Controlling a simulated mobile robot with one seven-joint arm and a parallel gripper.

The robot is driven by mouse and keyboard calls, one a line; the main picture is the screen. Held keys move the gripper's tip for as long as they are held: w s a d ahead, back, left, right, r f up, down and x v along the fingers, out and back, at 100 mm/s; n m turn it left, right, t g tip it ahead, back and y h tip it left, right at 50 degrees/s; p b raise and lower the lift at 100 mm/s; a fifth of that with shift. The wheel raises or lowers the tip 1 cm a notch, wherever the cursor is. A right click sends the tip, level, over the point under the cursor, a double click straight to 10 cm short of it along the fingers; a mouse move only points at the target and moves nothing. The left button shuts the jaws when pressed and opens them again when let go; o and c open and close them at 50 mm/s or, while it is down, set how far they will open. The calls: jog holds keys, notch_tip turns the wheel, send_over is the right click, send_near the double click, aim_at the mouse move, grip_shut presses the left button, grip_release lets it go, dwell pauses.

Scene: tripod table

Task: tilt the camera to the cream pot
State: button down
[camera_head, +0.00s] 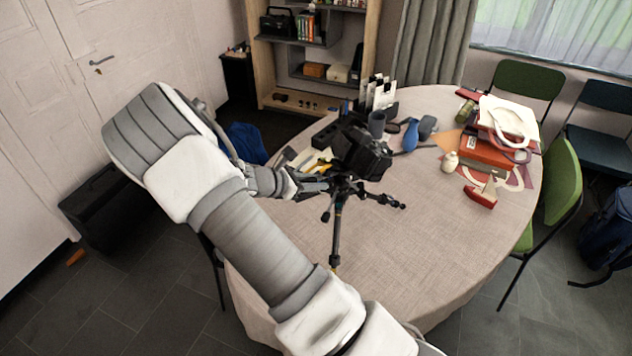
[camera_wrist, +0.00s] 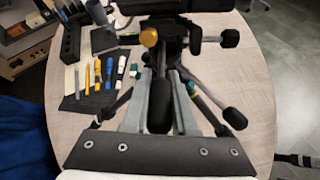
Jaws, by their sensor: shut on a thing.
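A black camera (camera_head: 362,152) is mounted on a small tripod (camera_head: 337,228) that stands on the round table (camera_head: 440,235). Only the camera's underside edge (camera_wrist: 160,6) shows at the top of the wrist view. My gripper (camera_head: 318,186) reaches in from the left, low behind the camera. In the wrist view its two grey fingers (camera_wrist: 164,84) are shut on the tripod head's black handle (camera_wrist: 160,108), one on each side. The cream pot (camera_head: 450,161) is small and rounded and stands on the table, right of the camera. It does not show in the wrist view.
Red boxes (camera_head: 486,155) are beyond the pot. Several markers (camera_wrist: 98,76) lie left of the handle. The table's front is bare.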

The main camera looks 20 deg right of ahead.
jog(key=c, duration=1)
grip_release()
jog(key=shift+a, duration=0.1)
jog(key=v, duration=1.7)
jog(key=shift+a+b, duration=0.2)
jog(key=shift+b, duration=0.2)
jog(key=shift+r, duration=0.1)
